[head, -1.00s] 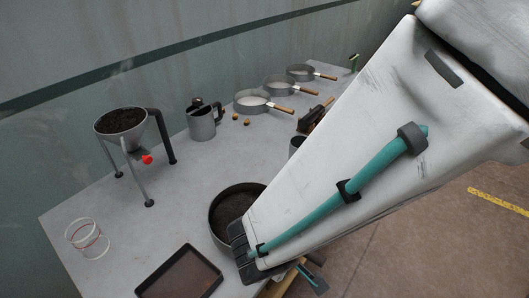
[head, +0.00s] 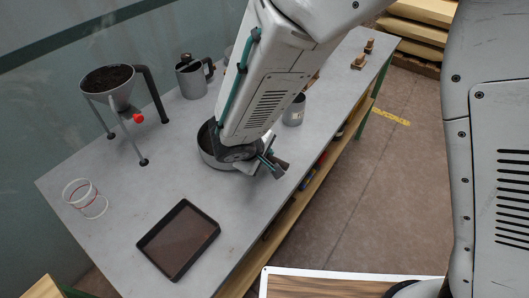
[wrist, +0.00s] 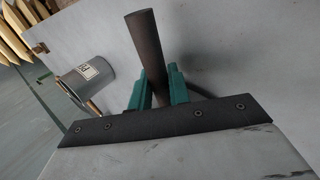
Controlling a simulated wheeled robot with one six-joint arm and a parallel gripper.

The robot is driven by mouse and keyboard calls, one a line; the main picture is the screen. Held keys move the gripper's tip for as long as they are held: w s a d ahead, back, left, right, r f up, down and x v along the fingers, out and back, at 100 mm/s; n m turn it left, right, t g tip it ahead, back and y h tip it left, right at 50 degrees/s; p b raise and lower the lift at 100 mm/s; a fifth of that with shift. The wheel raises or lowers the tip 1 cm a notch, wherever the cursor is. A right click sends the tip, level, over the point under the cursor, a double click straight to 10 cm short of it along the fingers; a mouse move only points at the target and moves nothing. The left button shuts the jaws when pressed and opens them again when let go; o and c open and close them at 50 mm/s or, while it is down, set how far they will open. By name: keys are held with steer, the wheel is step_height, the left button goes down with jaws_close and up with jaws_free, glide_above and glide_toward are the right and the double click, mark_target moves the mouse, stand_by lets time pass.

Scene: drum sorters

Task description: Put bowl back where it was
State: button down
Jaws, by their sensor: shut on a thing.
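The bowl (head: 208,152) is round with a grey wall and a dark inside. It shows in the head view over the middle of the table, partly hidden behind my arm. My gripper (head: 265,162) is at the bowl's right side. In the wrist view, the teal fingers of my gripper (wrist: 160,90) are shut on a dark brown rod-like part (wrist: 146,45). It looks like the bowl's handle, but where it joins is hidden. I cannot tell whether the bowl touches the tabletop.
A dark tray (head: 180,240) lies at the front of the grey table (head: 120,190). A soil-filled funnel on legs (head: 108,82) and a clear ringed container (head: 85,198) stand left. A grey mug (head: 192,78) is behind. A metal cup (head: 294,112) stands close by on the right.

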steer(key=shift+f, duration=0.5)
steer(key=c, duration=1.6)
jaws_free()
steer(key=shift+s+a+r, duration=0.1)
steer(key=shift+a+r, duration=0.05)
steer(key=shift+r, duration=0.2)
steer(key=v, duration=1.1)
steer(key=shift+r, duration=0.2)
steer(key=shift+s, duration=0.1)
